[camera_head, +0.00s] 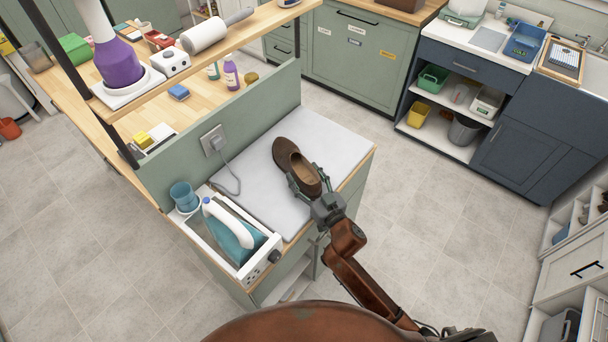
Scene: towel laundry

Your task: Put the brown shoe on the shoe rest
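The brown shoe (285,153) is over the pale grey board (262,203) on the small counter, with its toe pointing away and its opening up. I cannot tell whether its sole touches the board. My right gripper (306,184) reaches in from the front, with one finger on each side of the shoe's heel end. The fingers are spread about as wide as the heel, and whether they press on it is not clear. My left gripper is not in view. I see nothing that is plainly marked as a shoe rest.
An iron (230,232) in a white holder and a blue cup (184,196) stand left of the board. A green panel with a socket (214,141) rises behind it. A wooden shelf (130,97) with bottles is beyond. An open shelving unit (571,222) stands at right; the floor (430,225) between is clear.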

